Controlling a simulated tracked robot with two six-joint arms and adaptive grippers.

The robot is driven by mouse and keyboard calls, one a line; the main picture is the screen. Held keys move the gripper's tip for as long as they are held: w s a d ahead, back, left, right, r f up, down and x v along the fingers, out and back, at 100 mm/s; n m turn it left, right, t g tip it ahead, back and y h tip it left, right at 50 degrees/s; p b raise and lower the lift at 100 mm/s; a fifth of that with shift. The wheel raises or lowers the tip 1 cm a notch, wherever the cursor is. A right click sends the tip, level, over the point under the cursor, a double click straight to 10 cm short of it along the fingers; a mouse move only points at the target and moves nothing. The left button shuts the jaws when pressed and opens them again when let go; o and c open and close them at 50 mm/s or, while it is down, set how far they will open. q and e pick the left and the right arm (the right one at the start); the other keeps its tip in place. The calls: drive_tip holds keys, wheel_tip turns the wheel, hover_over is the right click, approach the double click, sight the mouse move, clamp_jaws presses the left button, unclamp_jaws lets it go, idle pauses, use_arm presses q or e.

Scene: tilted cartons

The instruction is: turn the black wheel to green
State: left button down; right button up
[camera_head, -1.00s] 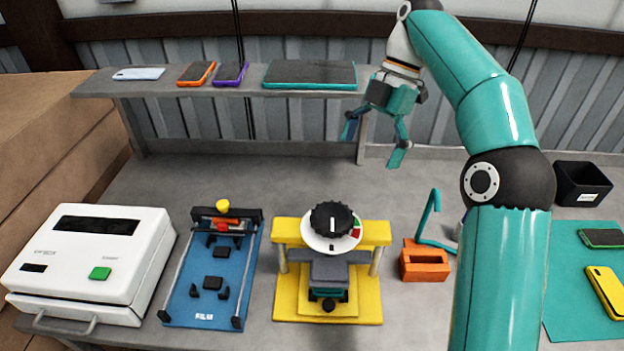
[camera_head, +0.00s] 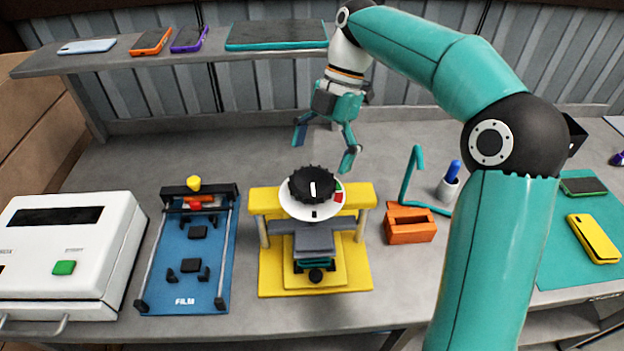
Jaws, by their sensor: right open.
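The black wheel (camera_head: 312,184) is a ridged knob with a white pointer line, on a white dial (camera_head: 300,208) with a red and a green patch at its right side. The dial sits on top of a yellow press (camera_head: 263,200) with a grey plate below. My left gripper is not in view.
A blue film jig (camera_head: 213,285) and a white machine (camera_head: 75,235) stand left of the press. An orange block (camera_head: 410,226) with a teal hook and a pen cup (camera_head: 448,188) are to the right. A shelf (camera_head: 120,60) with phones and a tablet is behind. Phones lie on a teal mat (camera_head: 560,268).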

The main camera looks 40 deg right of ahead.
sight(313, 178)
drive_tip(key=shift+x, duration=2.5)
drive_tip(key=c, duration=0.7)
drive_tip(key=shift+a, duration=0.2)
drive_tip(key=shift+c, duration=1)
drive_tip(key=shift+d, duration=0.2)
drive_tip(key=shift+b, duration=0.3)
